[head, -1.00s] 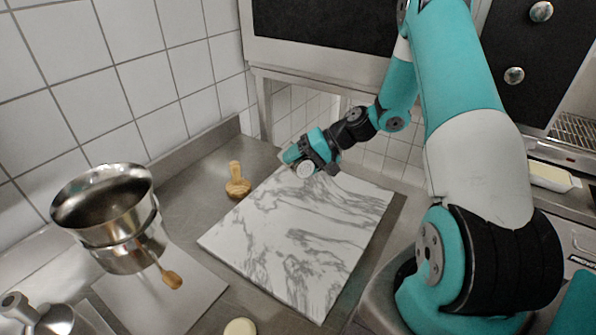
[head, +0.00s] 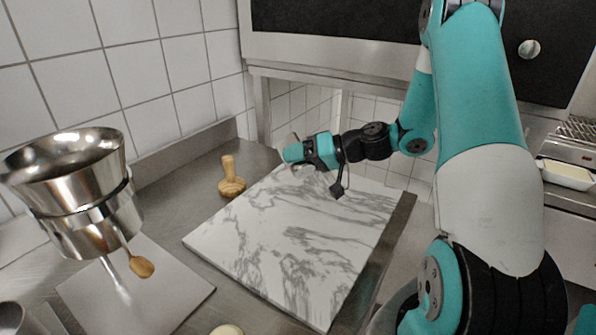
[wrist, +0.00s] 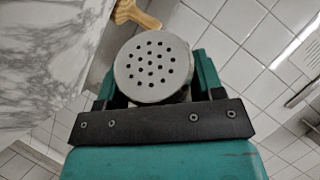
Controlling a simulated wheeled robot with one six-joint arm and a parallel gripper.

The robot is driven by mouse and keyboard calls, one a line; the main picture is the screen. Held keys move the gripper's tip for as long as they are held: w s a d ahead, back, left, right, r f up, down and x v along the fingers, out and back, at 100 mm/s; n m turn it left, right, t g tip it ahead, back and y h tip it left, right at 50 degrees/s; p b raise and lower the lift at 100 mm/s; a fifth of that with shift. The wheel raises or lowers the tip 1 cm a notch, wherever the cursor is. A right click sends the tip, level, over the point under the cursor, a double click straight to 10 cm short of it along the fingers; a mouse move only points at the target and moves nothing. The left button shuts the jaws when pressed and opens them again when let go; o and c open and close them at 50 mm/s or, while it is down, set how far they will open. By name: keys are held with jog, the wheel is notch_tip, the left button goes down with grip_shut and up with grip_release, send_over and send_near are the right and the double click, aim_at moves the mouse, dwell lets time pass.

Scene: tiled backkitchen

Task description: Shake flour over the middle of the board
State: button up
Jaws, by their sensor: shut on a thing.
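The marble board (head: 300,235), white with grey veins, lies flat on the steel counter. My gripper (head: 303,153) is above its far left edge, shut on a flour shaker (wrist: 152,68). In the wrist view the shaker's round grey lid with several dark holes faces the camera, between my two teal fingers. In the head view the shaker is mostly hidden behind my gripper, and its exact tilt is hard to tell. The board also shows in the wrist view (wrist: 48,50). I see no flour on the board.
A wooden tool with a knob handle (head: 231,180) stands beside the board's far left edge; part of it shows in the wrist view (wrist: 135,14). Tiled walls rise behind.

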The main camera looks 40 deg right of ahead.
jog(key=shift+s+f+n+t+b, duration=0.1)
jog(key=shift+f+n+t+b, duration=0.45)
jog(key=shift+b, duration=1.25)
jog(key=shift+r+y+b, duration=0.25)
jog(key=shift+y+b, duration=0.05)
jog(key=shift+b, duration=0.15)
jog(key=shift+r, duration=0.2)
notch_tip(320, 180, up, 3)
jog(key=shift+f, duration=0.1)
notch_tip(320, 180, down, 4)
jog(key=shift+d+r, duration=0.1)
jog(key=shift+r, duration=0.1)
jog(key=shift+a+r, duration=0.2)
jog(key=shift+d, duration=0.1)
